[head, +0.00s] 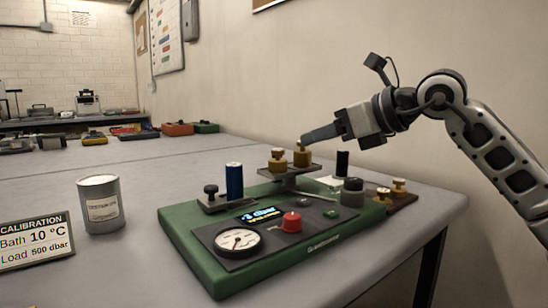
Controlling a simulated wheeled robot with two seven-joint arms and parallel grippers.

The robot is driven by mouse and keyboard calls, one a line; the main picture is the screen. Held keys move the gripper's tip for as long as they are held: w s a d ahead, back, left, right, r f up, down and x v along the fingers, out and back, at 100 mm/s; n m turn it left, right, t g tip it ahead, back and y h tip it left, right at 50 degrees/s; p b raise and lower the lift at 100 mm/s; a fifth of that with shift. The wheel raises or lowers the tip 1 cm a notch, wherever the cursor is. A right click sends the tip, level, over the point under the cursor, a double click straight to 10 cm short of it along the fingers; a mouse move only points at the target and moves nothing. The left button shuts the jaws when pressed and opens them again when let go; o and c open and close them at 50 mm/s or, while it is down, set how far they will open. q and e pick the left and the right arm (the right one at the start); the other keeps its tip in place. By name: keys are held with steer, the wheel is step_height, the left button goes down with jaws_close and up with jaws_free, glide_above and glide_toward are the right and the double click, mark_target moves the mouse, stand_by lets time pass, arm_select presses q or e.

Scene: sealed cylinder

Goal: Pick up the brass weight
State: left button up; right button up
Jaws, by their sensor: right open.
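Two brass weights stand on the small raised plate (290,171) of the green calibration device (190,240): a left one (277,164) and a right one (301,158). Two more brass weights, one (384,194) and another (399,186), sit on a dark brown block at the device's right. My right gripper (306,138) reaches in from the right, with its fingertips at the top knob of the right weight on the plate. Its jaws are open; the gap between them is hard to see from this side. I cannot tell whether they touch the knob. My left gripper is out of view.
The device carries a dial gauge (238,241), a red knob (292,222), a blue cylinder (234,181) and a black post (342,164). A grey can (101,204) and a calibration sign (34,242) stand at the left. The table (150,165) behind the can is clear.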

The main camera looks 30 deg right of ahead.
mark_target(280, 150)
steer(key=p+x, duration=0.1)
steer(key=x, duration=1)
steer(key=shift+w+a+f, duration=0.1)
steer(key=shift+w+a, duration=0.05)
steer(key=shift+w, duration=0.05)
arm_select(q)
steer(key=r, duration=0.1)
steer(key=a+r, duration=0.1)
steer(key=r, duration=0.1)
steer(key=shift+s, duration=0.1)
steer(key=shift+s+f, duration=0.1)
arm_select(e)
jaws_close()
